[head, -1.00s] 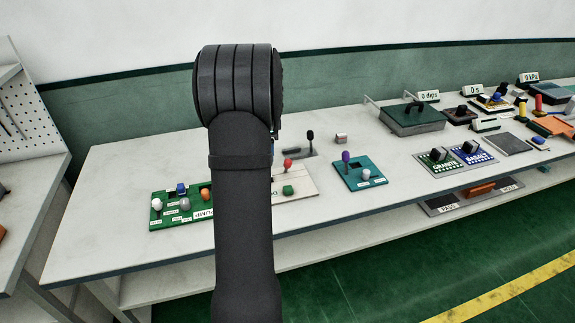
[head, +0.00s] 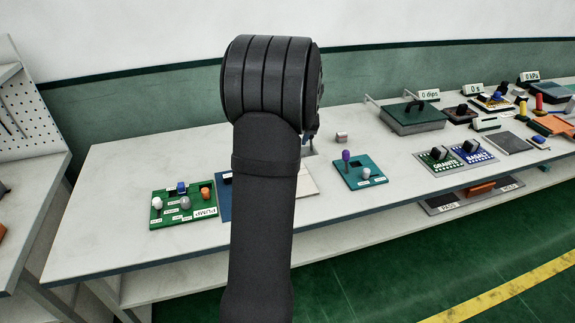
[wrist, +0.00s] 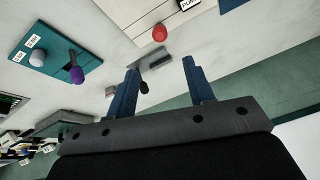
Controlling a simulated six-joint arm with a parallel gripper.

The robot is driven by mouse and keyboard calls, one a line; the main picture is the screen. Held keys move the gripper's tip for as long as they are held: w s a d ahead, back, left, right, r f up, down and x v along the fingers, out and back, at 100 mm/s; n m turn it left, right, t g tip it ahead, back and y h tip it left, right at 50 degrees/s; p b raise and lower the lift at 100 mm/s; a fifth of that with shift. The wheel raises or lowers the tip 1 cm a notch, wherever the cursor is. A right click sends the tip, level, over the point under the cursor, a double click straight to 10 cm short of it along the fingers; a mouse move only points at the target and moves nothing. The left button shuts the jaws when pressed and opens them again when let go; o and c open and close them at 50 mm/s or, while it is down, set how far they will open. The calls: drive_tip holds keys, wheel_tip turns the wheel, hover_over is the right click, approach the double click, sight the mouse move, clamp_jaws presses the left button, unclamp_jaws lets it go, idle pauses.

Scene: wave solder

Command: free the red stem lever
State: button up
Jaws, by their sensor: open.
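The red knob (wrist: 159,33) of a lever shows in the wrist view on a cream board (wrist: 135,25), with its stem mostly hidden beneath it. My gripper (wrist: 164,78) is open and empty, its two blue fingers apart, with the red knob beyond the fingertips and separate from them. In the head view my arm hides the red lever and the gripper, and only the right edge of the cream board (head: 307,183) shows.
A black-knobbed lever (wrist: 145,86) on a grey base stands near the left finger in the wrist view. A teal panel (head: 350,180) holds a purple-knobbed lever (head: 346,156). A green panel (head: 170,215) with several knobs sits left. The table's front left is clear.

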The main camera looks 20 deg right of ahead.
drive_tip(key=x, duration=1.7)
drive_tip(key=shift+w+f, duration=0.15)
clamp_jaws()
